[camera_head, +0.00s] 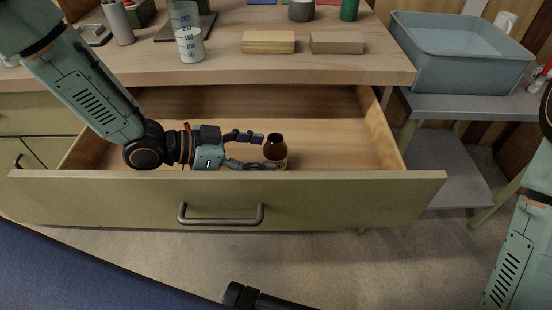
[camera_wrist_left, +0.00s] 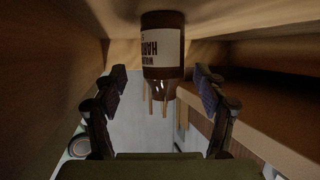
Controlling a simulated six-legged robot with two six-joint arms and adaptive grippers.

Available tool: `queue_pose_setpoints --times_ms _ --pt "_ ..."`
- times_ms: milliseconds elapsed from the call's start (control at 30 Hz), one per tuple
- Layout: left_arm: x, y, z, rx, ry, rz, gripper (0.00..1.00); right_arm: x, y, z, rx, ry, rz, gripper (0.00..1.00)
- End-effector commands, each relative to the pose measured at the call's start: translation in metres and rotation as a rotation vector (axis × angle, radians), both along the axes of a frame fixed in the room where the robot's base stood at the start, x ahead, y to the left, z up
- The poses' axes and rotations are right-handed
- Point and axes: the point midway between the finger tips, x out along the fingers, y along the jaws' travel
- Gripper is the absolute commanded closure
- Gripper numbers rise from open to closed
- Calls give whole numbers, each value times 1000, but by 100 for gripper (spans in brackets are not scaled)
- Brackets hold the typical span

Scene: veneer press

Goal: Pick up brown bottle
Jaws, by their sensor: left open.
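The brown bottle (camera_head: 276,148) stands in the open drawer (camera_head: 345,150), its lower part hidden behind the drawer front. My left gripper (camera_head: 262,152) reaches into the drawer from the left and is open. Its fingertips are at the bottle, one on the far side and one on the near side. In the left wrist view the bottle (camera_wrist_left: 162,50) hangs upside down in the picture, with a white label. It sits centred between the two spread fingers (camera_wrist_left: 160,84), with visible gaps on both sides.
The wooden worktop (camera_head: 340,72) overhangs the back of the drawer. On it are a beaker (camera_head: 190,40), a tan block (camera_head: 268,42) and a brown block (camera_head: 337,43). A grey-blue bin (camera_head: 460,65) stands on a side table at right. The drawer right of the bottle is clear.

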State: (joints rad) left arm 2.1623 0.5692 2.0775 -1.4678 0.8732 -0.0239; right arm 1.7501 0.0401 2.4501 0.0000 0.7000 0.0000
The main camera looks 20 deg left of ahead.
Motion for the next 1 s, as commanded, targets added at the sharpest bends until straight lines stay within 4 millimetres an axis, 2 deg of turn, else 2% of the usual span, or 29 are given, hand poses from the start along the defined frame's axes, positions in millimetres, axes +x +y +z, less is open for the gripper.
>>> queue_pose_setpoints --times_ms 400,600,833,1000 --pt "24 -29 -19 4 0 -4 28 0 0 -28 0 0 0 60" --pt "29 -37 -21 1 0 0 28 0 0 -32 0 0 0 60" --pt "30 -37 -20 0 0 1 28 0 0 -31 0 0 0 60" --pt "30 -37 -20 0 0 1 41 0 0 -31 0 0 0 60"
